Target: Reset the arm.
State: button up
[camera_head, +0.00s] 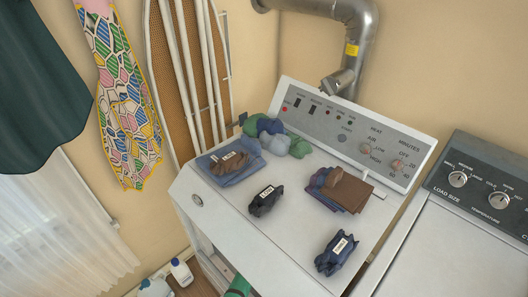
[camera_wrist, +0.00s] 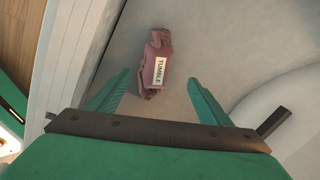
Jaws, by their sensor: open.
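My gripper (camera_wrist: 159,78) shows in the wrist view with two green fingers spread apart. It is open and nothing is held between the fingers. A pinkish-brown cloth bundle (camera_wrist: 154,50) with a white label reading TUMBLE lies on a pale grey surface beyond the fingertips, roughly between them in the picture. I cannot tell the exact gap to it. In the head view, a green part (camera_head: 238,287) of my arm shows at the bottom edge, low at the dryer's front; the fingers are hidden there.
On the white dryer (camera_head: 222,211) lie two labelled dark bundles (camera_head: 265,201) (camera_head: 336,254), folded cloths (camera_head: 232,163) (camera_head: 342,190) and several balled cloths (camera_head: 278,140). A washer (camera_head: 455,245) stands at right. A curved light rim (camera_wrist: 285,110) is close right of my gripper. Bottles (camera_head: 181,271) stand lower left.

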jog(key=shift+w+d+f, duration=0.1)
jog(key=shift+w+f, duration=0.15)
jog(key=shift+f, duration=1)
jog(key=shift+s+d+f, duration=0.1)
jog(key=shift+f, duration=0.15)
jog(key=shift+r, duration=0.1)
